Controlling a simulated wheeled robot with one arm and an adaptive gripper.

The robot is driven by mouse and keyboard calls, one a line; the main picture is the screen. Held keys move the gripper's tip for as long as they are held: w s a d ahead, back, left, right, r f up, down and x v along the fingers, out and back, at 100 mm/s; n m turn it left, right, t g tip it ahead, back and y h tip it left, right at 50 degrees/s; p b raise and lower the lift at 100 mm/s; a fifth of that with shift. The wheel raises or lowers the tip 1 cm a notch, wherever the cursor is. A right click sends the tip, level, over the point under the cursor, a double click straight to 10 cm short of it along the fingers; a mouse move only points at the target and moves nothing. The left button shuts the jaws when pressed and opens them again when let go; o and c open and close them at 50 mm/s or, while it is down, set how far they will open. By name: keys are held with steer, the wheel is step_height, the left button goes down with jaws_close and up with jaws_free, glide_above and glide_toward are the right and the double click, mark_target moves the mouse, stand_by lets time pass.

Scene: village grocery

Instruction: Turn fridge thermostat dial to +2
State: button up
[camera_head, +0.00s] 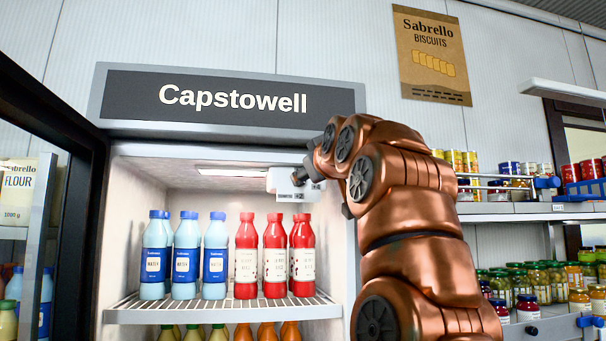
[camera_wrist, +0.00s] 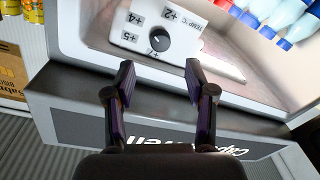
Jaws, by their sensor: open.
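The thermostat dial (camera_wrist: 160,39) is a small round dark knob on a white panel (camera_wrist: 190,47) inside the fridge, near the top. The wrist view shows the labels +2, +4 and +5 around it, plus another partly hidden one and "TEMP °C". I cannot tell clearly which label the knob points to. In the head view the panel (camera_head: 282,182) sits at the upper right of the fridge interior, its dial not clearly visible behind my arm's end. My gripper (camera_wrist: 159,77) is open and empty, its two dark fingers apart, short of the dial and lined up with it.
The fridge header (camera_head: 232,102) reads "Capstowell". Blue-capped water bottles (camera_head: 186,255) and red bottles (camera_head: 274,258) stand on the wire shelf (camera_head: 225,312) below the panel. The fridge door (camera_head: 92,210) stands open at the left. Shelves of jars and cans are at the right.

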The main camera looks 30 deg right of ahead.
steer(key=p+x, duration=0.2)
steer(key=x, duration=0.4)
steer(key=shift+w, duration=0.15)
jaws_close()
